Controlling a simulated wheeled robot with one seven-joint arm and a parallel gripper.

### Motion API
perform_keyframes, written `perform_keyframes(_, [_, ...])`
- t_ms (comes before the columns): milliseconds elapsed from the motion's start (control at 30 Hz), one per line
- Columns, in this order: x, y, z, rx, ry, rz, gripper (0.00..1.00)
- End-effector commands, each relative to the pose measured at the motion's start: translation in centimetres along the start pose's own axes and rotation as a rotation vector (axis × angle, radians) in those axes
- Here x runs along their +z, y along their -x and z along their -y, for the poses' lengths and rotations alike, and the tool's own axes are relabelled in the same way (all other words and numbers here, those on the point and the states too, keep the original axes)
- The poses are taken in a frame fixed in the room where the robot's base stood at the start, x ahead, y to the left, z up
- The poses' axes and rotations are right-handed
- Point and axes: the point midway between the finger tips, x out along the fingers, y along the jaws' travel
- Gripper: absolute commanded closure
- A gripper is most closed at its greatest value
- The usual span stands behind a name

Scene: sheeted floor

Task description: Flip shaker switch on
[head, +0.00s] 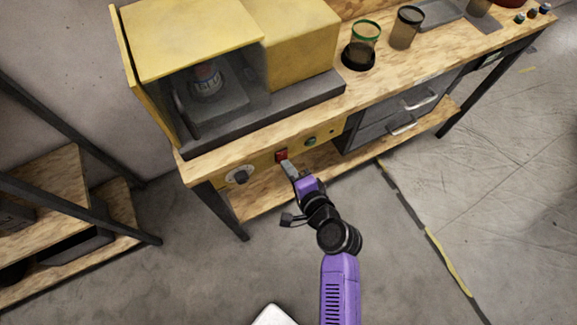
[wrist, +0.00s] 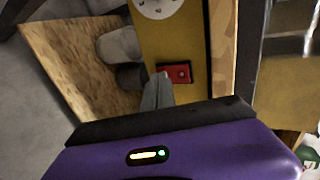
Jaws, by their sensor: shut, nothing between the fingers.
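The shaker (head: 215,100) is a yellow and grey machine with a clear-fronted bay on the wooden workbench. A small red switch (head: 281,155) sits on the yellow front panel under the benchtop. In the wrist view the red switch (wrist: 176,73) lies just beyond my fingertips. My gripper (head: 287,165) is shut and empty, with its tips at or very near the switch's lower edge. In the wrist view my gripper (wrist: 161,78) points at the switch's left side. I cannot tell whether it touches. The switch's on or off state is too small to read.
A round dial (head: 240,176) is left of the switch and a green button (head: 310,141) is right of it. Drawers (head: 400,115) hang further right. A green-rimmed cup (head: 365,40) stands on the bench. A dark shelf rack (head: 75,180) stands left. The floor in front is clear.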

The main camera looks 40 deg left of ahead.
Motion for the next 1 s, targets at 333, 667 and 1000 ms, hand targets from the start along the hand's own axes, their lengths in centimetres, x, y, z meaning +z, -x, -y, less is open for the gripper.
perform_keyframes(333, [0.0, -0.1, -0.2, -0.006, 0.000, -0.001, 1.00])
perform_keyframes(667, [0.0, -0.4, 0.0, -0.036, 0.000, 0.000, 1.00])
perform_keyframes(1000, [0.0, 0.1, 1.0, -0.036, 0.000, 0.000, 1.00])
